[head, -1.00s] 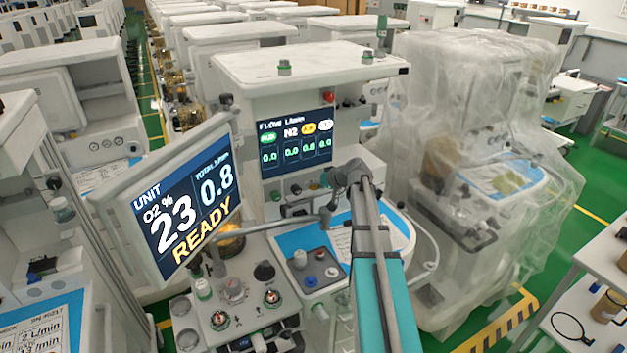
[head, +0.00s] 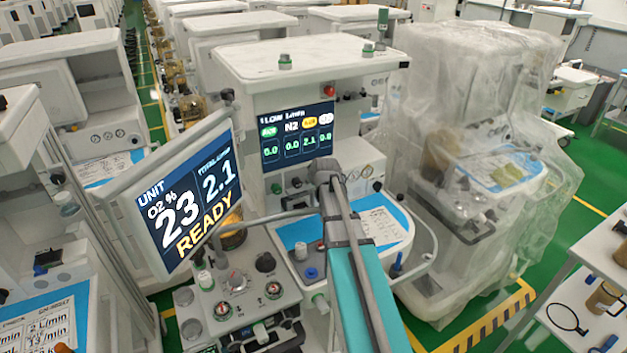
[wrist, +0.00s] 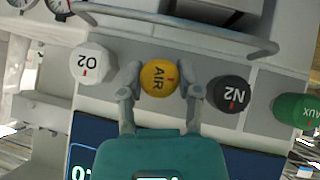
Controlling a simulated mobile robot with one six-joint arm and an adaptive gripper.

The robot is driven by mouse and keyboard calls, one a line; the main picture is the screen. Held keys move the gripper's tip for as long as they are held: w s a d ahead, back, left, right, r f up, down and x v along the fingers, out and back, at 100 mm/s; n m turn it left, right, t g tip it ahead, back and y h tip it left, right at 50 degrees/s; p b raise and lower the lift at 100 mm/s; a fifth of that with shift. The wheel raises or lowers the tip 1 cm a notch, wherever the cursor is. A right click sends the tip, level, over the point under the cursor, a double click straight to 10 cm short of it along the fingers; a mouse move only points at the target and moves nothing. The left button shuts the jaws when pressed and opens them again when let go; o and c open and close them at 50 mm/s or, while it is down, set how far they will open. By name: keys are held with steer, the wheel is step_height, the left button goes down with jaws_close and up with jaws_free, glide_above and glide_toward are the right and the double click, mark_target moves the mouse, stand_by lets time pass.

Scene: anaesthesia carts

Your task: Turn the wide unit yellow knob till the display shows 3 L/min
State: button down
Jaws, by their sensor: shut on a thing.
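The yellow AIR knob (wrist: 158,79) is in the middle of the wrist view, its red mark near the centre of its face. My gripper (wrist: 164,84) is shut on it, one finger on each side. In the head view my arm hides the knob and the fingers. The flow display (head: 297,137) on the wide unit reads 2.1 in the column under the yellow label, with 0.0 in the others that I can read. The tilted unit screen (head: 190,195) reads 23 O2 %, total 2.1 L/min and READY.
A white O2 knob (wrist: 92,63) and a black N2 knob (wrist: 231,94) flank the yellow one closely. A green AUX knob (wrist: 293,108) is farther right. A grey rail (wrist: 180,30) runs near the knobs. A plastic-covered cart (head: 480,110) stands right of the unit.

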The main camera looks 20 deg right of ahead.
steer(key=h+b, duration=0.1)
steer(key=n+h, duration=0.1)
steer(key=n+h+b, duration=0.1)
steer(key=shift+s+a+f+h+b, duration=0.1)
steer(key=shift+a+f+h+b, duration=0.05)
steer(key=shift+f+h+b, duration=0.15)
steer(key=shift+r+n+t+h+b, duration=0.1)
steer(key=shift+n+t+h+b, duration=0.5)
steer(key=shift+h+b, duration=0.5)
steer(key=shift+r, duration=0.1)
steer(key=c, duration=0.6)
jaws_free()
steer(key=shift+r+y+p, duration=0.15)
steer(key=shift+y+p, duration=0.35)
steer(key=shift+p, duration=0.25)
